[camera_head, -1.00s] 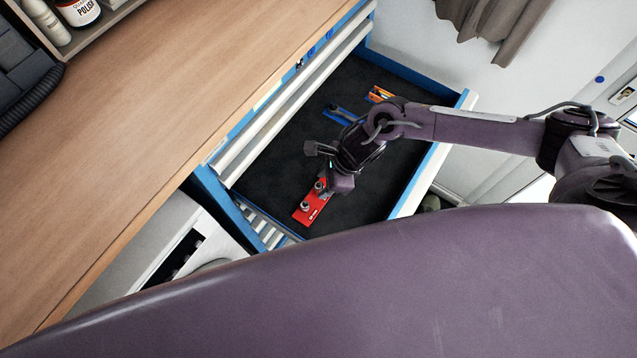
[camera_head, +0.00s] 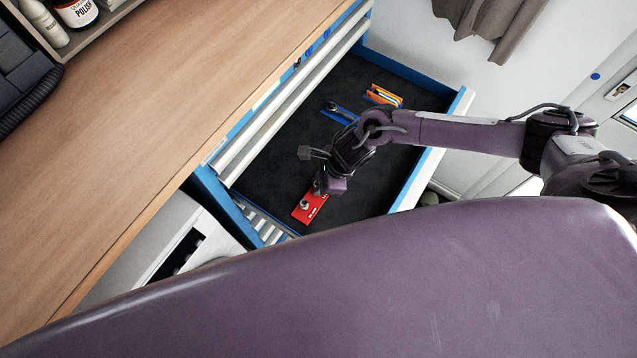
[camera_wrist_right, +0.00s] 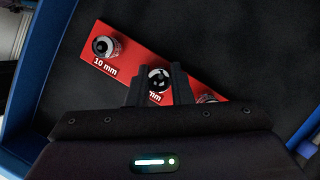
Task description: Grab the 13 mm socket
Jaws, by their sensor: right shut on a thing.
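A red holder (camera_head: 306,213) lies in the open drawer, with sockets standing in a row on it. In the right wrist view the red holder (camera_wrist_right: 130,52) carries a socket labelled 10 mm (camera_wrist_right: 103,46) at its upper left end, a middle socket (camera_wrist_right: 157,79), and a third one at the right, mostly hidden by my gripper. The middle socket's label shows only "mm"; its number is covered. My right gripper (camera_wrist_right: 153,80) has its fingers on both sides of the middle socket and is shut on it, at the holder. The right gripper (camera_head: 322,188) also shows in the head view. My left gripper is not in view.
The drawer (camera_head: 270,170) has a dark floor and blue walls. A blue holder (camera_head: 341,112) and an orange one (camera_head: 383,95) lie farther back. A wooden worktop (camera_head: 150,140) borders the drawer on the left. The dark floor beside the red holder is bare.

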